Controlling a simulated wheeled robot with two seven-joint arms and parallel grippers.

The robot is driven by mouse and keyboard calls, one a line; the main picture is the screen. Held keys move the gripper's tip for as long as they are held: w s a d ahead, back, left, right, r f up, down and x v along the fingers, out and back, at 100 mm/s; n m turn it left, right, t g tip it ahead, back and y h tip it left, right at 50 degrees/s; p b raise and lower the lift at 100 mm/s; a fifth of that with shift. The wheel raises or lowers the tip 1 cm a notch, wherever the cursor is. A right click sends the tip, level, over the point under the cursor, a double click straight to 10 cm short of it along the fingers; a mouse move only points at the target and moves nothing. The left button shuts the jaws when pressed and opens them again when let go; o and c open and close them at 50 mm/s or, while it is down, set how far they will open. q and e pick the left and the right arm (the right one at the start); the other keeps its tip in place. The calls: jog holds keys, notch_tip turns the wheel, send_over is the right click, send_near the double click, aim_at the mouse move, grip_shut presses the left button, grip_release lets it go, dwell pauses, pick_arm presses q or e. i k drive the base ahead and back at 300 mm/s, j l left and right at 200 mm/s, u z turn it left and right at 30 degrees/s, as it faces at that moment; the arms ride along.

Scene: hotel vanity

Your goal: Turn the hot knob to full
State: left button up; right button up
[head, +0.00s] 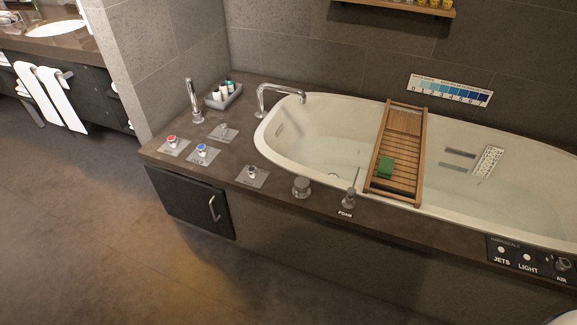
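The hot knob, with a red cap (171,139), sits on a square metal plate at the left end of the brown tub deck. A blue-capped knob (201,149) is on its own plate just to the right of it. The curved tub spout (277,98) reaches over the left end of the white bathtub (345,195). No flow from the spout can be made out at this size. Neither of my grippers shows in the head view.
A hand shower (193,101) and a tray of bottles (223,95) stand behind the knobs. Another knob (251,173) and a round metal control (301,187) are farther right. A wooden caddy (398,150) spans the tub. The floor (120,235) in front is clear.

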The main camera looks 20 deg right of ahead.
aim_at(172, 142)
jog(key=i+j+z, duration=0.2)
jog(key=z, duration=0.2)
jog(key=i+j+z, duration=0.25)
jog(key=z, duration=0.2)
